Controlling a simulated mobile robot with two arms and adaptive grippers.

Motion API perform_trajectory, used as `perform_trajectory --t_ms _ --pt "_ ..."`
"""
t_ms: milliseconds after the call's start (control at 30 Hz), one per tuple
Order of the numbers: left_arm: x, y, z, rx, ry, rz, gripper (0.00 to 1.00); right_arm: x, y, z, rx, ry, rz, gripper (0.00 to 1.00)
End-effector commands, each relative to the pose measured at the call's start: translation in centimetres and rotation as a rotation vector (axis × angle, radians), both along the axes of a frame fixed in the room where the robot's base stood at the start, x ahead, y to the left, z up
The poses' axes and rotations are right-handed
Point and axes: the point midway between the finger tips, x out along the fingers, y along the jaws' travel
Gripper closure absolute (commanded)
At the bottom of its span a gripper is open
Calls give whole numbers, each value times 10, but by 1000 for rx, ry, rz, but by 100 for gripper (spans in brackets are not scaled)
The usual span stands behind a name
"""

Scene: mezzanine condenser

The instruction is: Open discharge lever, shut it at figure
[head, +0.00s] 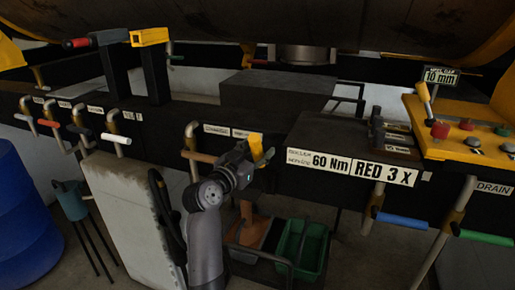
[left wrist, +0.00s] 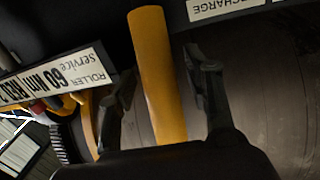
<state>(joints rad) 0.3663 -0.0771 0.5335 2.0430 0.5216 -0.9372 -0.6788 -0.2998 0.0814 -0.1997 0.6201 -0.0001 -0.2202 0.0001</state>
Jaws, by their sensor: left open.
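A yellow lever (left wrist: 158,75) stands between the two fingers of my left gripper (left wrist: 163,72) in the left wrist view. The fingers are apart, with a visible gap on each side of it. A white label ending in "CHARGE" (left wrist: 232,5) is beside the lever's upper end. In the head view my left gripper (head: 262,158) is at the front of the black beam, by a yellow handle (head: 256,146). It partly hides that handle. My right gripper is not in view.
A "60 Nm" sign (head: 331,163) and a "RED 3 X" sign (head: 386,174) are right of the gripper. A brown-handled lever (head: 199,156) is close on its left. A green crate (head: 300,250) stands below. A yellow button panel (head: 465,130) is at right, a blue barrel (head: 25,215) at left.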

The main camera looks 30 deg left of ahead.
Motion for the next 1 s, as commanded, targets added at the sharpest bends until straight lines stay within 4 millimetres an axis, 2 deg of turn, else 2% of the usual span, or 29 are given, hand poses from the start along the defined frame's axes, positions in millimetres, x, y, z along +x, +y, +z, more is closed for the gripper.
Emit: perform_trajectory --t_ms 267,900,1000 --pt "1 0 0 1 -1 1 54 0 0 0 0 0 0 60" --pt "1 0 0 1 0 0 96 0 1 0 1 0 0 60" --pt "1 0 0 0 0 0 100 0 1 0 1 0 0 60"
